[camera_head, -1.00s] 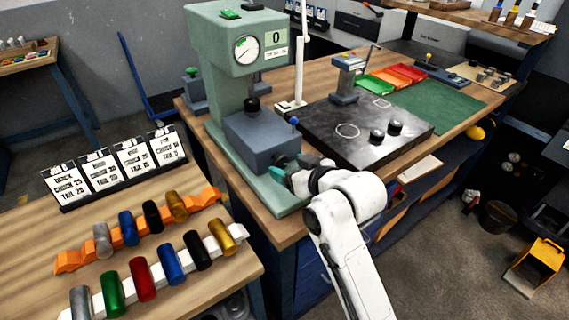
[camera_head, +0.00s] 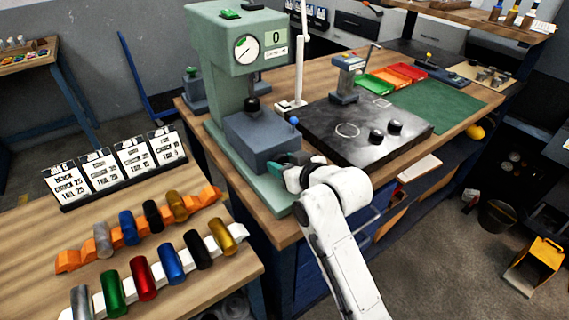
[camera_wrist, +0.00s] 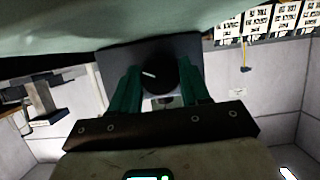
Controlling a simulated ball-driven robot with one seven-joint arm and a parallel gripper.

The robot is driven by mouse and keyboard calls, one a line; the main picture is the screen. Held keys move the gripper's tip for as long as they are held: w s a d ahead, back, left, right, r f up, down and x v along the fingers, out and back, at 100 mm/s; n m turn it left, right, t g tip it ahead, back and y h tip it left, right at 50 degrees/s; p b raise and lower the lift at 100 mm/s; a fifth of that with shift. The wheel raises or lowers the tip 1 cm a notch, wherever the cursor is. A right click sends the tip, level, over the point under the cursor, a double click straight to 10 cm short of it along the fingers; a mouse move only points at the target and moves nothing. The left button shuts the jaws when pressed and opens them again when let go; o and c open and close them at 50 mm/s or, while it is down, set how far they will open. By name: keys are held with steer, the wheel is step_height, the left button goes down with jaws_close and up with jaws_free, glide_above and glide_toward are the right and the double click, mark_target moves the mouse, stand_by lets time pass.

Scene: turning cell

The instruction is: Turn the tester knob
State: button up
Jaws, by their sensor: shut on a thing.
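The tester (camera_head: 236,60) is a green column machine with a dial and a small display reading 0. It stands on the near left end of the workbench. Its grey block (camera_head: 262,140) sits on the green base. The tester knob (camera_wrist: 158,76) is black and round with a white pointer line, and shows in the wrist view on the face of the grey block. My gripper (camera_wrist: 165,85) has its green fingers on both sides of the knob and is shut on it. In the head view my gripper (camera_head: 283,163) is at the block's right side and hides the knob.
A black plate (camera_head: 360,150) with two black knobs lies right of the tester. A thin white post (camera_head: 302,50) stands behind the block. Coloured cylinders on orange and white racks (camera_head: 68,262) fill the left table. Open floor lies at the lower right.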

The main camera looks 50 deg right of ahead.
steer(key=shift+c, duration=1.3)
steer(key=shift+r+m+y+p, duration=0.2)
steer(key=shift+m+y+p, duration=0.25)
steer(key=shift+p, duration=0.5)
steer(key=shift+f+m+t+y+p, duration=0.2)
steer(key=shift+m+t+y+p, duration=0.15)
steer(key=shift+m+p, duration=0.3)
steer(key=o, duration=1)
steer(key=b+v, duration=0.1)
steer(key=v, duration=0.9)
steer(key=shift+s+r, duration=0.2)
steer(key=shift+s, duration=0.2)
